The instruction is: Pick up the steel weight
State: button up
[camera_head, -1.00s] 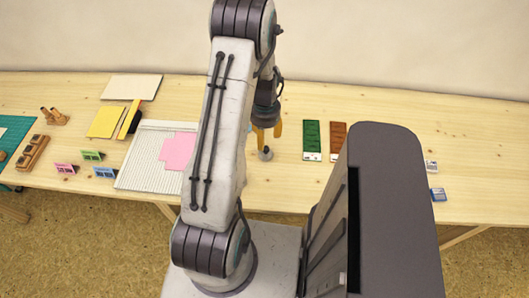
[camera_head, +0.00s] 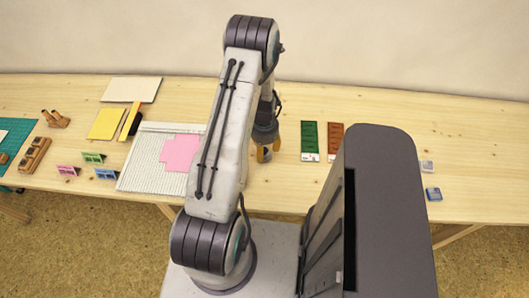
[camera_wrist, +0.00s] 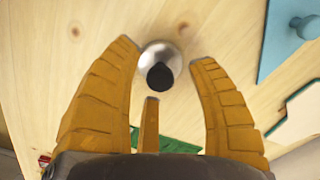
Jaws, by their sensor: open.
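The steel weight (camera_wrist: 155,52) stands on the wooden table, a shiny round body with a dark knob on top, seen from above in the wrist view. My gripper (camera_wrist: 165,56) is open, with yellow ribbed fingers. One finger is left of the weight, one right of it, and a shorter one shows below it. A gap shows between the weight and the right finger; the left fingertip is very close to it. In the head view my gripper (camera_head: 268,152) is low over the table right of the pink sheet, and its fingers largely hide the weight.
A green inkpad strip (camera_head: 310,139) and a brown one (camera_head: 335,139) lie right of my gripper. A pink sheet (camera_head: 180,152) on a white ribbed board (camera_head: 140,173) lies left. Small blue (camera_head: 433,194) and grey (camera_head: 427,166) items sit far right. The table behind is mostly clear.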

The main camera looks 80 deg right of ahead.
jog(key=shift+f, duration=0.3)
grip_shut()
dwell(0.5)
